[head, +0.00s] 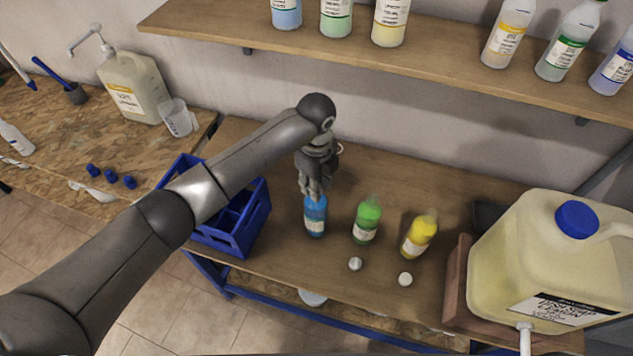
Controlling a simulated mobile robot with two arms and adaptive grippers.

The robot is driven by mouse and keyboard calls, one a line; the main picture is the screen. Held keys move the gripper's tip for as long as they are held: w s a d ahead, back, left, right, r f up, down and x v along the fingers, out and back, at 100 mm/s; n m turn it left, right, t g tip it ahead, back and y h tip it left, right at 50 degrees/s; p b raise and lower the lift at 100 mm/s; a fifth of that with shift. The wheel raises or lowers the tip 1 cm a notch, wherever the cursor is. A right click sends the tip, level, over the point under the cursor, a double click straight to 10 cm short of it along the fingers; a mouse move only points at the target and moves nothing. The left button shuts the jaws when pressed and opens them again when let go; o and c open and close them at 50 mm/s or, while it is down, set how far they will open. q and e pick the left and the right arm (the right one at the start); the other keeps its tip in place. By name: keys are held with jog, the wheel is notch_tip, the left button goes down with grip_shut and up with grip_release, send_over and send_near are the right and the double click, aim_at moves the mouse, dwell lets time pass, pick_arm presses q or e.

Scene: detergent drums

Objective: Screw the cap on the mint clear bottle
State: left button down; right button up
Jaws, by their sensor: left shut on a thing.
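A blue bottle (315,221) stands upright on the wooden table; I cannot read a mint name on its label. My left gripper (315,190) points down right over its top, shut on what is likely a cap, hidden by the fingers. I cannot tell whether that cap sits on the neck. A green bottle (366,222) and a yellow bottle (419,235) stand to the right. A pale cap (355,264) lies in front of the green bottle, and another pale cap (405,279) in front of the yellow one. My right gripper is out of view.
A blue crate (252,228) stands left of the bottles, partly behind my left arm. A large lemon-coloured canister (545,262) stands on a wooden stand at the right. A shelf (420,75) with several bottles runs above. A side bench (60,140) holds a pump jug (137,88).

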pick_arm(q)
jog(key=shift+s+a+f, duration=0.1)
jog(key=shift+a+f, duration=0.05)
jog(key=shift+f, duration=0.05)
jog(key=m, duration=0.5)
jog(key=shift+m, duration=0.4)
jog(key=c, duration=1.5)
grip_release()
jog(key=shift+o, duration=0.8)
jog(key=shift+r, duration=0.15)
jog(key=shift+r, duration=0.1)
jog(key=n, duration=0.4)
jog(key=shift+n, duration=0.9)
